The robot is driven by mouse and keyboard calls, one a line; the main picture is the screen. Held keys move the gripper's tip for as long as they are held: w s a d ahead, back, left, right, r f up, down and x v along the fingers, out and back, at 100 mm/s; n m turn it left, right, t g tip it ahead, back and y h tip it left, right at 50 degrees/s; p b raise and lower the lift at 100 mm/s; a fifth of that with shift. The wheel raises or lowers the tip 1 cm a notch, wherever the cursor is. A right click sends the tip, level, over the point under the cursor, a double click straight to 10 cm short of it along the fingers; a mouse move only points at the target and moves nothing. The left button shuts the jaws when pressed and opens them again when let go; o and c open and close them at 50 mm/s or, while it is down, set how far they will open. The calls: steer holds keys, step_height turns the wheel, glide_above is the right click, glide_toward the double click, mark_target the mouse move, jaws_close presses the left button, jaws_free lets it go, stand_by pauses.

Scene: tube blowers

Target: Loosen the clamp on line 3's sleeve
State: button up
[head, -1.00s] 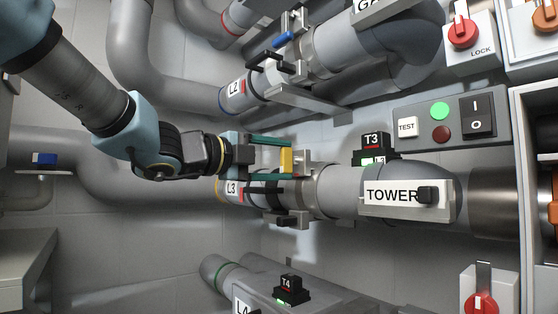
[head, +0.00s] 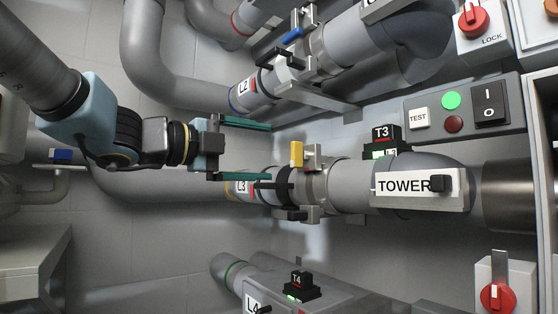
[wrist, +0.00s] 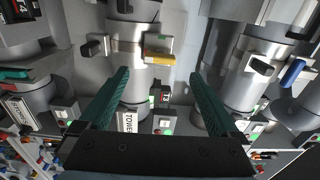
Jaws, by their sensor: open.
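Line 3's pipe, with the L3 label (head: 241,187), runs left to right in the head view. Its metal clamp (head: 318,186) sits around the pipe right of a dark ring. In the wrist view the lever appears between and beyond the fingertips (wrist: 159,75). I see no contact with it.
Line 2 (head: 258,88), with a blue lever (head: 292,35), runs above. Line 4 (head: 250,300) is below. The T3 box (head: 382,138), a TOWER plate (head: 405,187) and a button panel (head: 463,108) are to the right. Open wall lies left below line 3.

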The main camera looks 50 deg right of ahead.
steer(key=shift+v, duration=1.7)
steer(key=shift+s, duration=0.1)
